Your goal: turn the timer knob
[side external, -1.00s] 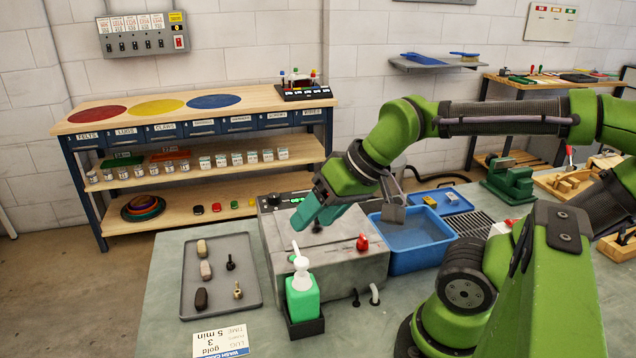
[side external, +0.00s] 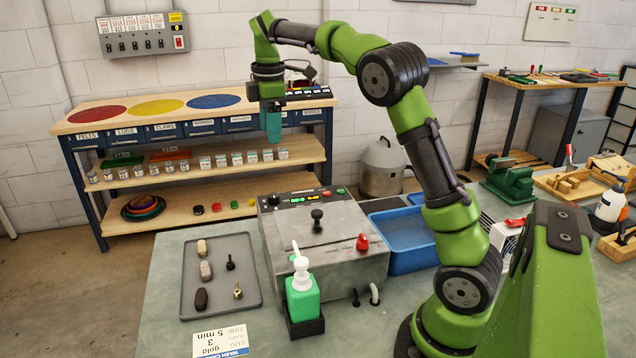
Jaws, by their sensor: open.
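The grey box-shaped machine (side external: 345,225) stands on the bench, with a control panel (side external: 300,197) along its back top edge. The panel has a black round knob (side external: 273,199) at its left end, lit displays (side external: 297,200) and a red button (side external: 327,193). I cannot tell for certain which control is the timer knob. My gripper (side external: 272,138) points straight down, high above the panel's left end and apart from it. It is open, seen edge-on, with nothing visible in it.
A black lid handle (side external: 317,216) stands on the machine's top and a red knob (side external: 362,242) on its front edge. A green soap bottle (side external: 302,288) stands in front.

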